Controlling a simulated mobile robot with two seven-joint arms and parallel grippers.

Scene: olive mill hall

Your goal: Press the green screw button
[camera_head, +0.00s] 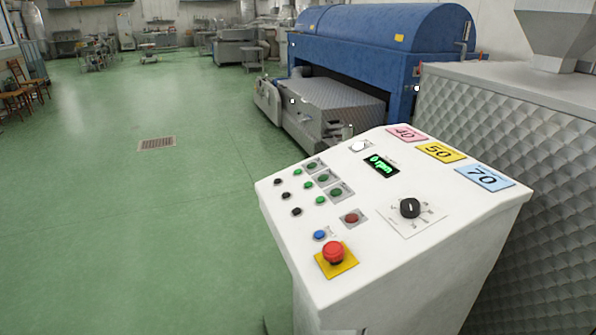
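A white control console (400,275) stands in front of me, its sloped top facing up. On its left side are rows of small buttons. Three green buttons on grey plates form one line: the far one (311,166), the middle one (323,178) and the near one (336,193). Three smaller green dots lie just left of them, then three black ones (286,195). Any labels are too small to read, so I cannot tell which green one is the screw button. The green display (381,165) reads 0 rpm. Neither gripper is in view.
A red mushroom button on a yellow plate (334,254), a blue button (319,235), a red button (351,218) and a black dial (410,208) sit close by. A blue machine (380,45) stands behind. Green floor (130,230) is open on the left.

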